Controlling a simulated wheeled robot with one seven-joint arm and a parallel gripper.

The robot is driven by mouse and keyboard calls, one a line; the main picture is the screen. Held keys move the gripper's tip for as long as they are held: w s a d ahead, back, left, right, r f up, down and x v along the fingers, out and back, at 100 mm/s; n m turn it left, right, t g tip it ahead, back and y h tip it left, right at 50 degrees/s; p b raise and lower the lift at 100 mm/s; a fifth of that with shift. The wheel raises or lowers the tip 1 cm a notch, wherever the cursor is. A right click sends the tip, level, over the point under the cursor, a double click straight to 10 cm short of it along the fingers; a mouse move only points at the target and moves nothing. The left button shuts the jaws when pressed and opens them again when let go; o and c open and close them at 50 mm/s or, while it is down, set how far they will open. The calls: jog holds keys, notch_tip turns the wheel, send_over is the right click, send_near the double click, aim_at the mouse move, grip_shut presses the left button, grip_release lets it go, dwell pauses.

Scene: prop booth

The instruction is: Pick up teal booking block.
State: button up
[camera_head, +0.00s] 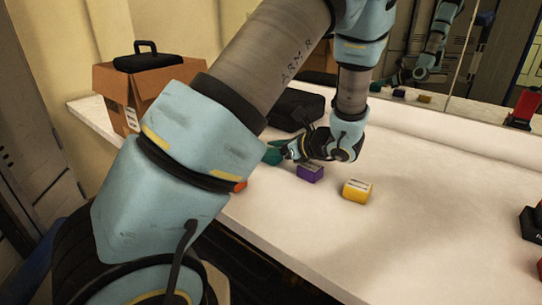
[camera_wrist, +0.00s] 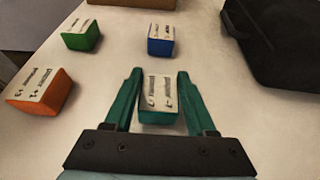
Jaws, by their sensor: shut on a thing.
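The teal booking block (camera_wrist: 158,117) has a white label with dark print on top and sits between the two teal fingers of my gripper (camera_wrist: 159,75) in the wrist view. The fingers are shut on its sides, and it appears at table level; whether it is clear of the surface I cannot tell. In the head view my gripper (camera_head: 275,154) is low over the white table, left of the purple block (camera_head: 310,173). I cannot make out the teal block there, as my arm and fingers cover that spot.
A blue block (camera_wrist: 161,42), a green block (camera_wrist: 82,37) and an orange block (camera_wrist: 42,94) stand ahead and left in the wrist view. A black case (camera_wrist: 285,45) lies at right. A yellow block (camera_head: 356,191) and cardboard box (camera_head: 155,88) show in the head view.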

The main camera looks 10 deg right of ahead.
grip_shut()
jog(key=shift+r, duration=0.1)
